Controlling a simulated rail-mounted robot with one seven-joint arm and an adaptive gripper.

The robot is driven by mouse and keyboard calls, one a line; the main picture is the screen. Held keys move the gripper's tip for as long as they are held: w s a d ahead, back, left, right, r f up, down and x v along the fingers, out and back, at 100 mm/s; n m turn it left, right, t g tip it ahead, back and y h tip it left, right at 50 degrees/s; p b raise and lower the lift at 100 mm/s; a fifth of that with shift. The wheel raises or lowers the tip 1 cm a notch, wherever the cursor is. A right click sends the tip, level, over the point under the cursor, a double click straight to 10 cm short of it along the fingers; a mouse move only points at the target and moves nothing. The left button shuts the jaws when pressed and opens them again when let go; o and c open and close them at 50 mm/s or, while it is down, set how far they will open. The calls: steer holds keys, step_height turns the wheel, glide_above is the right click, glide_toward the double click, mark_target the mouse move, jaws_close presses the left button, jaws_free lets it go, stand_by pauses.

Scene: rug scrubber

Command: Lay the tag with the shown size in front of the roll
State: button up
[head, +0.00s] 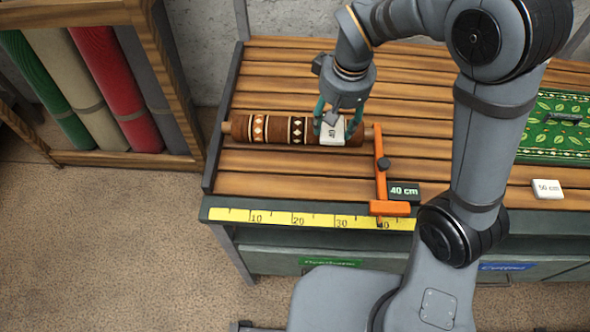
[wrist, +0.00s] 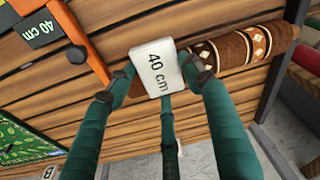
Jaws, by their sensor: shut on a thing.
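The roll (head: 268,129) is brown with a cream diamond pattern and lies across the slatted table; it also shows in the wrist view (wrist: 236,53). My gripper (head: 333,125) is shut on a white tag (wrist: 157,66) that reads "40 cm". The tag is held at the right part of the roll; I cannot tell whether it touches the roll. An orange slide (head: 381,170) stands at the roll's right end, with its foot near 40 on the yellow ruler (head: 270,216). A dark display (head: 404,191) beside it shows "40 cm".
A white tag (head: 547,189) that looks like "50 cm" lies at the right of the table. A green patterned rug (head: 560,127) lies behind it. The slats in front of the roll (head: 290,188) are clear. A rack of rolled rugs (head: 110,85) stands at the left.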

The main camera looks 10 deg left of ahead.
glide_above(294, 176)
step_height(294, 176, down, 7)
steer(key=shift+d+r, duration=0.1)
steer(key=shift+r, duration=0.1)
steer(key=shift+s+f, duration=0.15)
steer(key=shift+f, duration=1.95)
steer(key=shift+f+b, duration=0.3)
steer(key=shift+b, duration=0.05)
steer(key=shift+s+f, duration=0.1)
steer(key=shift+s, duration=0.05)
steer(key=o, duration=0.6)
steer(key=shift+d, duration=0.1)
steer(key=o, duration=0.4)
